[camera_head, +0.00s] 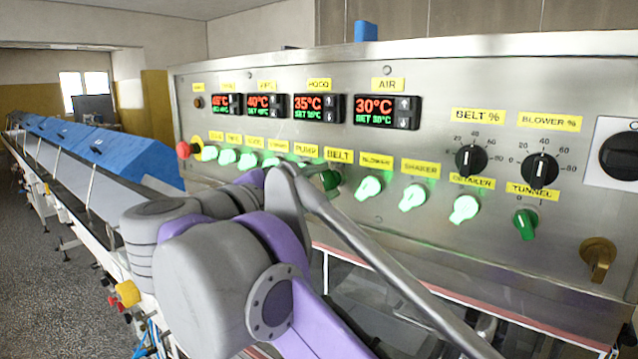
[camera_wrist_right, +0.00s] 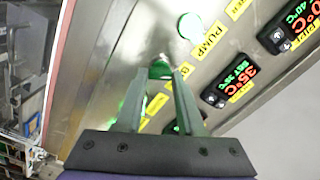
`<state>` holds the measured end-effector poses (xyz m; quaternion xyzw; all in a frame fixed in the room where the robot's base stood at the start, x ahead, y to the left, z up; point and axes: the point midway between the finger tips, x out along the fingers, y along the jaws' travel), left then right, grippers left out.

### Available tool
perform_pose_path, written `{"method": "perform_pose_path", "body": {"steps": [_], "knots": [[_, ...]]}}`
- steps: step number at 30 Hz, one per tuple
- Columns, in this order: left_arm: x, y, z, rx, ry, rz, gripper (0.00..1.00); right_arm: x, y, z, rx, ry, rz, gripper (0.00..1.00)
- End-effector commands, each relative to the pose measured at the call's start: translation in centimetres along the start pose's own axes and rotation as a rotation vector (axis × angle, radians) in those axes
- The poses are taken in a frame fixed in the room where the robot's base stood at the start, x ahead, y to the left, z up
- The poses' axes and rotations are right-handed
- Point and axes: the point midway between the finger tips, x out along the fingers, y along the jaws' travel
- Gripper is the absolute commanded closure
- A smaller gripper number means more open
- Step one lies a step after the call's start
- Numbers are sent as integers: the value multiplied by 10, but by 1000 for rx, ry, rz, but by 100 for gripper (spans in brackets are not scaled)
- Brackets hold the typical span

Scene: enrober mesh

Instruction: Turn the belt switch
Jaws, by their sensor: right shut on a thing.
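The belt switch (camera_head: 331,180) is a dark green knob under the yellow BELT label (camera_head: 339,155) on the steel control panel. It looks unlit, unlike its bright green neighbours, and my right arm partly covers it in the head view. In the right wrist view the green knob (camera_wrist_right: 160,68) sits between the fingertips of my right gripper (camera_wrist_right: 161,76). The gripper is shut on this knob. In the head view my right wrist and forearm hide most of the fingers. My left gripper is not in view.
Lit green switches stand on both sides, including the blower switch (camera_head: 369,188) and shaker switch (camera_head: 412,197). A red emergency button (camera_head: 184,149) is at the panel's left. Temperature displays (camera_head: 387,111) are above. A blue-covered conveyor (camera_head: 110,150) runs away at left.

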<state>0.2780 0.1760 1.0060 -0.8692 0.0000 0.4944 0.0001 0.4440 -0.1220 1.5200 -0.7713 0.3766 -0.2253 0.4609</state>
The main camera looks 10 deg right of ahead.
Motion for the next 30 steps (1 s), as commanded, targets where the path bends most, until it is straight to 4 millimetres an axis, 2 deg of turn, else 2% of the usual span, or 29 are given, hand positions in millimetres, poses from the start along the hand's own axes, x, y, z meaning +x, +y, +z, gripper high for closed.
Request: {"method": "perform_pose_path", "body": {"steps": [18, 19, 21, 24, 30], "knots": [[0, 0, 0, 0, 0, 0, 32, 0, 0, 0, -47, -1, 0, 100], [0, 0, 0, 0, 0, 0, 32, 0, 0, 0, -47, -1, 0, 61], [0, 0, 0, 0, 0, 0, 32, 0, 0, 0, -47, -1, 1, 48], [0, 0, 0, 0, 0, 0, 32, 0, 0, 0, -46, -1, 0, 32], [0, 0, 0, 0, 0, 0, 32, 0, 0, 0, -45, -1, 0, 32]]}}
